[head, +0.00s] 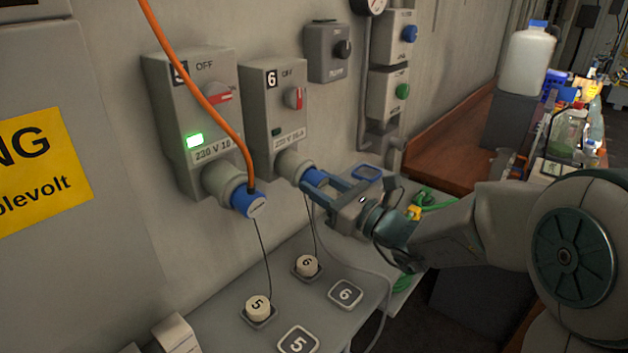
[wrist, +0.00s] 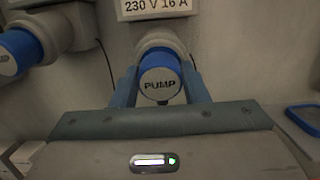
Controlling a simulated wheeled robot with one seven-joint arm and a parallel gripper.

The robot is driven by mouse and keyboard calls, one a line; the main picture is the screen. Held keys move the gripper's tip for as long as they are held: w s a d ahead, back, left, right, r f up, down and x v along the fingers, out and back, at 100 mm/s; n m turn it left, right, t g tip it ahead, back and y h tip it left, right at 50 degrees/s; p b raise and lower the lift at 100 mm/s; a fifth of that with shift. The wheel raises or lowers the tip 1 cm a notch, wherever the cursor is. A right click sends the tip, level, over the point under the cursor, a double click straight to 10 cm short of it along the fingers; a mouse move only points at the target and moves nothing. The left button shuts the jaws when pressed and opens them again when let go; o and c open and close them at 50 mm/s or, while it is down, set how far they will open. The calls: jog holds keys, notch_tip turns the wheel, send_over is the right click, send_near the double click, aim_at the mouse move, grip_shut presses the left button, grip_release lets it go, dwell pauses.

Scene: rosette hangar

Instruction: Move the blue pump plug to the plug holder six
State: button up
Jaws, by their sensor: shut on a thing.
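The blue pump plug (wrist: 160,80), marked PUMP, sits at the mouth of the grey socket (head: 292,165) under switch box 6 (head: 273,105). My gripper (head: 322,184) is shut on this plug, one blue-grey finger on each side, as the wrist view shows. In the head view the plug (head: 313,177) is partly hidden by the fingers. A dark square plate marked 6 (head: 346,292), apparently plug holder six, lies on the grey shelf below and has nothing on it. A pale round cap marked 6 (head: 306,265) sits behind it on a cord.
Box 5 (head: 190,105) has a lit green lamp and a blue plug (head: 248,202) with an orange cable (head: 200,88). Cap 5 (head: 257,307) and plate 5 (head: 298,345) share the grey shelf (head: 225,325). A blue-rimmed item (head: 367,172) is right of my gripper. Cords hang nearby.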

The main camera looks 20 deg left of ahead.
aim_at(323, 186)
jog(key=shift+s+d, duration=0.15)
jog(key=shift+d, duration=0.45)
jog(key=shift+b+v, duration=0.5)
jog(key=shift+v, duration=1.9)
jog(key=shift+s, duration=0.1)
